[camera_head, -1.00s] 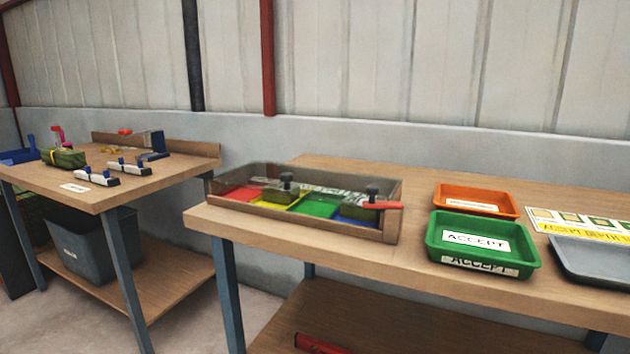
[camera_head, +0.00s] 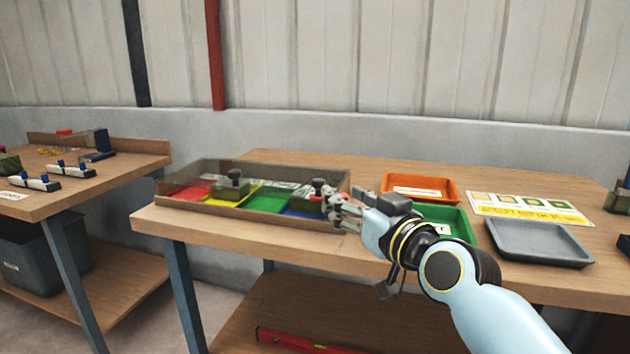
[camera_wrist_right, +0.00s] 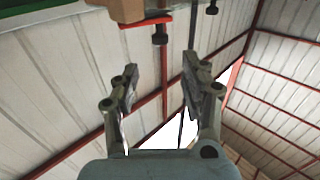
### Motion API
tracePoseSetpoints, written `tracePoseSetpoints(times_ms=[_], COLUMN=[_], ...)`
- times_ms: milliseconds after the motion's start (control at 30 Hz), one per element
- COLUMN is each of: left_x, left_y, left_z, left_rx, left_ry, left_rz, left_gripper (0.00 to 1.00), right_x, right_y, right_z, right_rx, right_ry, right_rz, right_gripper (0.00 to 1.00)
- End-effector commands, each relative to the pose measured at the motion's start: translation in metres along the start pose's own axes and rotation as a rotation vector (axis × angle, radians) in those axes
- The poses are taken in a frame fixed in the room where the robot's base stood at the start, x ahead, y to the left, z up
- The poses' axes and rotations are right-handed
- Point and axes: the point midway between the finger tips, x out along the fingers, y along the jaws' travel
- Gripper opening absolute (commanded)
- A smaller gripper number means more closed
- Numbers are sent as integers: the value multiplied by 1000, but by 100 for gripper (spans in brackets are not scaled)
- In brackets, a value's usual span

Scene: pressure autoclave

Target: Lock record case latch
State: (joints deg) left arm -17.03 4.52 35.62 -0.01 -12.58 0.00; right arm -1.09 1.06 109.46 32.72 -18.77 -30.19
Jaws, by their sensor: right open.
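The record case (camera_head: 240,217) is a shallow wooden box with a clear top at the left end of the middle bench. Red, yellow, green and blue areas show inside it. In the right wrist view, the red latch (camera_wrist_right: 145,22) shows against the wooden corner at the top, beyond the fingertips. My right gripper (camera_wrist_right: 160,78) is open there, with nothing between its fingers. My left gripper is not in view.
An orange tray (camera_head: 433,181), a green tray (camera_head: 465,225) partly behind my right arm, and a grey tray (camera_head: 540,245) stand right of the case. A yellow-and-white card (camera_head: 530,208) lies behind the grey tray. Another bench (camera_head: 120,172) stands at the left.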

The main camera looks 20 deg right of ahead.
Motion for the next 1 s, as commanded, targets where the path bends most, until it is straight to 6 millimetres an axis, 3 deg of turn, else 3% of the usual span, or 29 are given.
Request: tracePoseSetpoints(times_ms=[300, 500, 900, 1000], left_x=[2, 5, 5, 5], left_y=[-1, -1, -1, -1], left_z=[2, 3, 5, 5], left_rx=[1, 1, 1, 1], left_ry=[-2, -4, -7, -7], left_rz=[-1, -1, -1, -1], left_gripper=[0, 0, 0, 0], right_x=[60, 90, 100, 100], right_y=[0, 0, 0, 0], right_z=[0, 1, 1, 1], right_rx=[1, 0, 0, 0], right_ry=[-1, -2, -3, -3], right_rz=[-1, 0, 0, 0], right_gripper=[45, 45, 45, 35])
